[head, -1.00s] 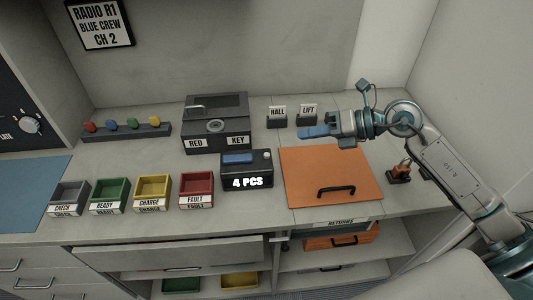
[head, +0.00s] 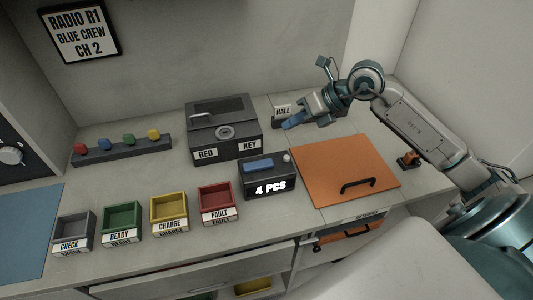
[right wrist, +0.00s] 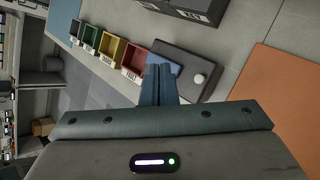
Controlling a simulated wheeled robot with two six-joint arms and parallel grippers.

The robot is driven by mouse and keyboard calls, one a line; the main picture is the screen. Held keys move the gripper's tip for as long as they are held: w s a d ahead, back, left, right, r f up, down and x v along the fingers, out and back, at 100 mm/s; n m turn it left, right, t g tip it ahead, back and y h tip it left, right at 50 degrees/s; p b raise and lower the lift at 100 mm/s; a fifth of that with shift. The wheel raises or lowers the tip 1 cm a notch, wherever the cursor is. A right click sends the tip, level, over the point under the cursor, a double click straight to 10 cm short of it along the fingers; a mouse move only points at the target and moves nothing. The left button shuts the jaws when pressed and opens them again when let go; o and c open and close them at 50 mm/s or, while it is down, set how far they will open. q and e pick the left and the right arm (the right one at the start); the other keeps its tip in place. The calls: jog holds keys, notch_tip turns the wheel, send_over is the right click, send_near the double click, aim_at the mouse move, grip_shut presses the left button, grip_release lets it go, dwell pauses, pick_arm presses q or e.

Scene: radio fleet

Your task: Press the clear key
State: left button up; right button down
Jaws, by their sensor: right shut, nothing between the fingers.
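A dark counter box (head: 268,180) marked "4 PCS" stands on the worktop, with a blue panel (head: 258,165) and a small pale round key (head: 286,158) on its top. The round key also shows in the right wrist view (right wrist: 198,79), on the box to the right of my fingertips. Its own marking is not readable. My right gripper (head: 290,123) is shut and empty, behind and above the counter box, pointing down and left. Its blue fingers show together in the right wrist view (right wrist: 158,75), overlapping part of the box. They look apart from the key. My left gripper is not in view.
A dark RED KEY box (head: 222,135) stands behind the counter. An orange panel with a black handle (head: 345,170) lies to its right. Grey, green, yellow and red trays (head: 215,205) stand at left. A HALL holder (head: 283,113) is close behind my right gripper.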

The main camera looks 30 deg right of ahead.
jog(key=b, duration=0.4)
send_over(287, 158)
jog(key=d, duration=0.1)
jog(key=f, duration=0.7)
jog(key=shift+s+f, duration=0.2)
jog(key=shift+f, duration=0.05)
jog(key=shift+f+b, duration=0.65)
jog(key=shift+f, duration=0.05)
jog(key=shift+r, duration=0.1)
dwell(1.0)
jog(key=shift+f+b, duration=0.4)
jog(key=shift+b, duration=0.15)
